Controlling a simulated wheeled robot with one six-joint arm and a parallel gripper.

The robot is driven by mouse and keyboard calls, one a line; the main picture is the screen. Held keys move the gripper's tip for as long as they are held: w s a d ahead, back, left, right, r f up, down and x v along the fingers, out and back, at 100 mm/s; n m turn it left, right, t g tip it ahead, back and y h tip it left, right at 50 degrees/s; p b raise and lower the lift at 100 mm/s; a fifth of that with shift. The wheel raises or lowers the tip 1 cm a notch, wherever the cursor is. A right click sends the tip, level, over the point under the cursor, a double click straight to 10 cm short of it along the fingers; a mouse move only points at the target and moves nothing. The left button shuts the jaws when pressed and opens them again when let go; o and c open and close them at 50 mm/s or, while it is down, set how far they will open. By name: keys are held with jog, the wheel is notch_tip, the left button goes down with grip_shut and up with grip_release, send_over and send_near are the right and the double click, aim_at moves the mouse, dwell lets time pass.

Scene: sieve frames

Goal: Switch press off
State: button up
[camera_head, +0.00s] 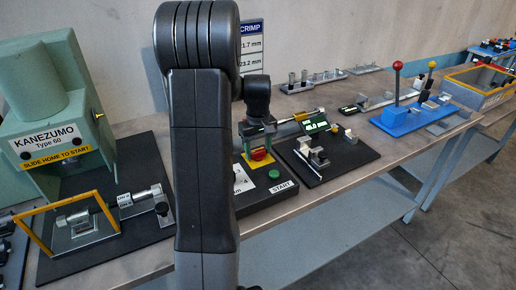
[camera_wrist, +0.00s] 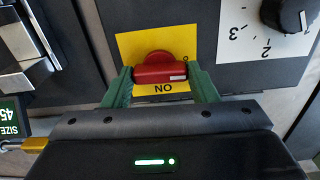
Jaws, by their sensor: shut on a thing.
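The press switch is a red rotary knob (camera_wrist: 160,68) on a yellow plate (camera_wrist: 128,46). The plate reads "ON", upside down in the wrist view, below the knob; another letter shows partly at the knob's right. The knob's grip bar lies across the wrist view, with a small pale mark at its right end. My gripper (camera_wrist: 161,74) has its green fingers shut on the two ends of the bar. In the head view my gripper (camera_head: 257,140) reaches down over the red knob (camera_head: 259,154), and my arm hides part of the switch panel.
Right of the switch in the wrist view is a white-scaled black dial (camera_wrist: 290,14). The head view shows a green START button (camera_head: 273,174), a black fixture board (camera_head: 345,158) to the right, and the green Kanezumo press (camera_head: 50,110) at left.

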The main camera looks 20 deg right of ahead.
aim_at(258, 151)
jog(key=shift+n, duration=0.3)
jog(key=o, duration=1)
jog(key=shift+r, duration=0.1)
notch_tip(258, 151, up, 14)
jog(key=shift+f, duration=0.15)
notch_tip(258, 151, down, 14)
jog(key=shift+r, duration=0.1)
dwell(0.7)
